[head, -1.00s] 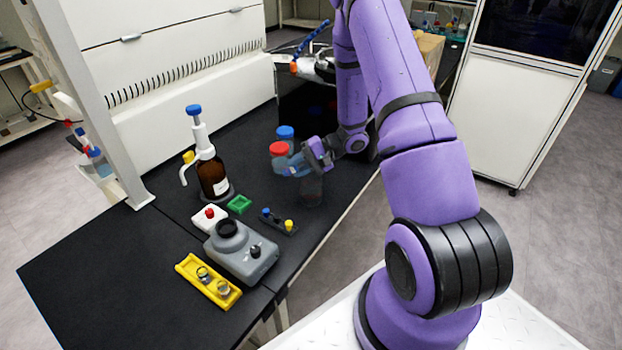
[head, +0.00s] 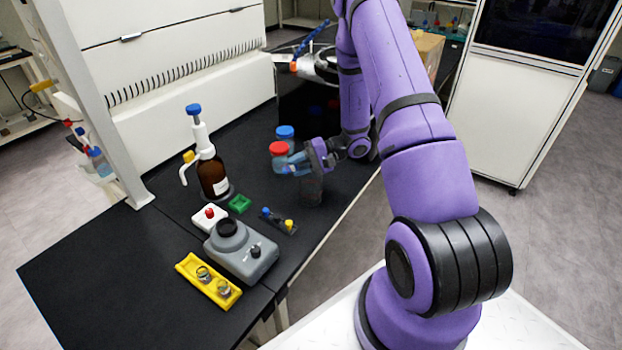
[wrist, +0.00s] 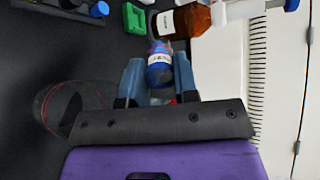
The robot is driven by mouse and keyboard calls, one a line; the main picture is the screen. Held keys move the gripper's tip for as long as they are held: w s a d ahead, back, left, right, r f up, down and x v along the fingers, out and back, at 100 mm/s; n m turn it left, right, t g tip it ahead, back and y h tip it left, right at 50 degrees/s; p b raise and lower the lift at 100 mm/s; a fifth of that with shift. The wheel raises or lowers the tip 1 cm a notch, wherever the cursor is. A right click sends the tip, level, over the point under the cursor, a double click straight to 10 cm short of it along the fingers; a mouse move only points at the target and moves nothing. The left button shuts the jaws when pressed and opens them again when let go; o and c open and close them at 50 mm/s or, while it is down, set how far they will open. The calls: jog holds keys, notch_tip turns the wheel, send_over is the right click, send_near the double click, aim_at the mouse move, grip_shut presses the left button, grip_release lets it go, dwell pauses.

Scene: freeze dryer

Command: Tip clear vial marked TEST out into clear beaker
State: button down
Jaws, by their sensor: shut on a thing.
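My gripper (wrist: 158,72) is shut on a small clear vial (wrist: 160,58) with a white label; the print is too small to read. Blue shows on or right behind the vial, and I cannot tell which. In the head view my gripper (head: 294,164) is low over the bench, beside the red-capped bottle, and the vial cannot be made out there. The clear beaker (wrist: 68,112) stands to the left of the fingers in the wrist view, apart from the vial. In the head view the beaker (head: 311,191) stands just below the gripper, hard to see against the black bench.
A red-capped bottle (head: 279,149) and a blue-capped bottle (head: 285,132) stand close to the gripper. A brown dispenser bottle (head: 212,176), a green tray (head: 239,204), a small dark rack (head: 278,221), a grey device (head: 240,252) and a yellow holder (head: 190,268) stand nearer.

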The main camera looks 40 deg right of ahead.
jog(key=shift+s+d+r+t+y, duration=0.15)
jog(key=shift+d+r+y, duration=0.15)
jog(key=shift+r+y, duration=0.15)
jog(key=shift+s+d+r+t+y, duration=0.15)
jog(key=shift+d+r+y, duration=0.15)
jog(key=shift+r+y, duration=0.15)
jog(key=shift+d+r+t+y+p, duration=0.15)
jog(key=shift+t+y+p, duration=0.2)
jog(key=shift+y, duration=0.45)
jog(key=shift+r+t+y+p, duration=0.1)
jog(key=shift+t+y+p, duration=0.2)
jog(key=shift+y, duration=0.5)
dwell(1.5)
